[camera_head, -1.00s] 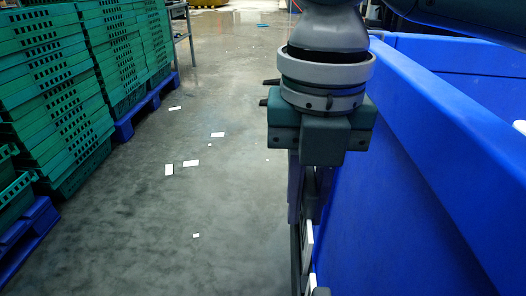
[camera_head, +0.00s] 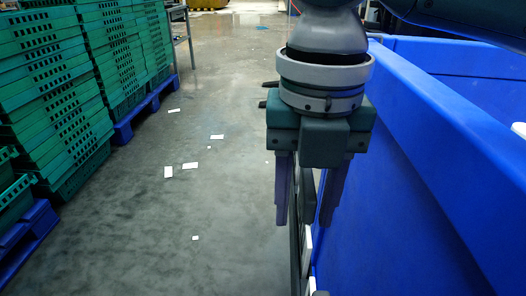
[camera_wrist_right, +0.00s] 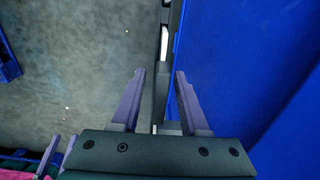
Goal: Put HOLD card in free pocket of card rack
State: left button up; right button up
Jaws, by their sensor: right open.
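My right gripper (camera_head: 303,221) points down beside the wall of a blue bin, its two purple fingers spread apart. In the right wrist view the gripper (camera_wrist_right: 160,73) is open, with nothing clearly held between the fingers. A dark narrow frame, seemingly the card rack (camera_head: 295,247), runs along the bin's outer side below the gripper. It shows edge-on between the fingers in the wrist view. White card-like pieces (camera_head: 308,243) show along it. I cannot read any of them or tell which is the HOLD card. Two purple fingers, probably my left gripper (camera_wrist_right: 64,138), show at the wrist view's lower left.
The blue bin (camera_head: 410,190) fills the right side, close to the right gripper. Stacked green crates (camera_head: 50,95) on blue pallets (camera_head: 130,122) line the left. The grey floor (camera_head: 150,225) between is open, with several small white scraps.

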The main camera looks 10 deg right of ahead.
notch_tip(320, 180, up, 11)
jog(key=p, duration=0.3)
jog(key=shift+r+p, duration=0.15)
jog(key=shift+p, duration=0.15)
jog(key=shift+r, duration=0.25)
